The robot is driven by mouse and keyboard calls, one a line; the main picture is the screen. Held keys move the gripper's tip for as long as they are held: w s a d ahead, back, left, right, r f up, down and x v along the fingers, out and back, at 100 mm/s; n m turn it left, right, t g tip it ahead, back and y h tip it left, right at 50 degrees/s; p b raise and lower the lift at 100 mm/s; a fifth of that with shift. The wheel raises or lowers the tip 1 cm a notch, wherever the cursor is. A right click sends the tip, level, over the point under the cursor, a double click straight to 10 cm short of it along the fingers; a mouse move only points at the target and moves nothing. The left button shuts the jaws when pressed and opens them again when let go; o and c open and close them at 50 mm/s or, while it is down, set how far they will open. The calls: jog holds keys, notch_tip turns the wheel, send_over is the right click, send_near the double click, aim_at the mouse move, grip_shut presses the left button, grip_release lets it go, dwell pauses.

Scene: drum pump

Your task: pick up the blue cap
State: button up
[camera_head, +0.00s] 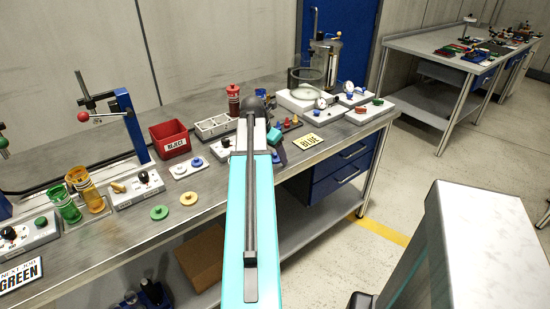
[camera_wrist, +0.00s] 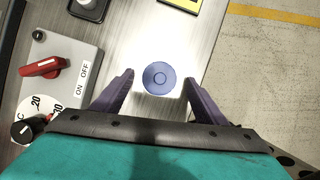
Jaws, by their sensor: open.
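The blue cap (camera_wrist: 159,78) is a round disc with a raised centre, seen from above on the metal bench in the wrist view. My gripper (camera_wrist: 158,77) is open, with one dark purple finger on each side of the cap. In the picture the cap lies between the fingertips, with a gap on both sides. I cannot tell how high the fingers are above it. In the head view my arm reaches over the bench and my gripper (camera_head: 278,146) is partly hidden behind it.
A grey box with a red switch (camera_wrist: 42,66) and a dial stands left of the cap. A yellow sign (camera_head: 308,141) lies on the bench. The bench edge and open floor (camera_wrist: 260,80) are to the right. A red bin (camera_head: 169,138) stands farther left.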

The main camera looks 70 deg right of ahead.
aim_at(273, 159)
dwell(0.4)
jog(key=c, duration=1.1)
jog(key=shift+r, duration=0.2)
jog(key=shift+r, duration=1.4)
jog(key=shift+a+r+b, duration=0.15)
jog(key=shift+r+b, duration=0.05)
jog(key=shift+b, duration=0.1)
jog(key=s+a+b, duration=0.1)
jog(key=a+b, duration=0.2)
jog(key=a, duration=1)
jog(key=shift+s+a+r+b, duration=0.15)
jog(key=shift+r+b, duration=0.15)
jog(key=shift+r, duration=0.15)
